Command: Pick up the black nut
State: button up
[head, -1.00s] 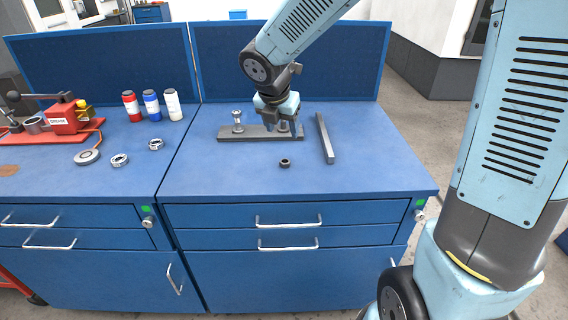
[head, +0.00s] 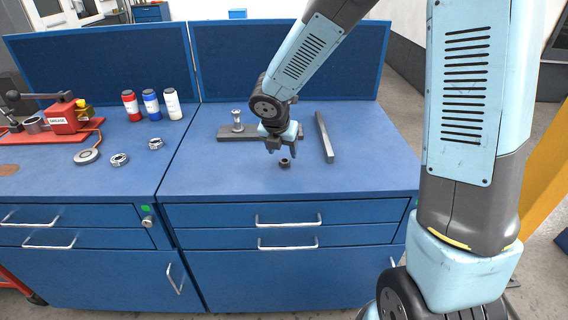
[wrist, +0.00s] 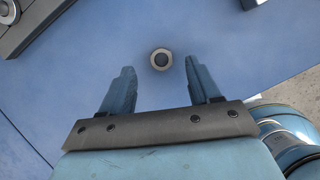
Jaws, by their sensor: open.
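The black nut (head: 285,162) lies on the blue top of the right workbench (head: 230,180). The height of the fingertips over the nut is hard to tell.
Behind my gripper lies a grey plate (head: 226,134) with an upright bolt (head: 237,121). A grey bar (head: 324,138) lies to the right of the nut. Bottles (head: 151,105) and a red grease unit (head: 66,117) stand on the left bench. The bench front is clear.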

aim_at(284, 166)
jog(key=shift+s+x, duration=0.2)
jog(key=shift+x, duration=1.95)
jog(key=shift+c, duration=0.3)
jog(key=c, duration=1.1)
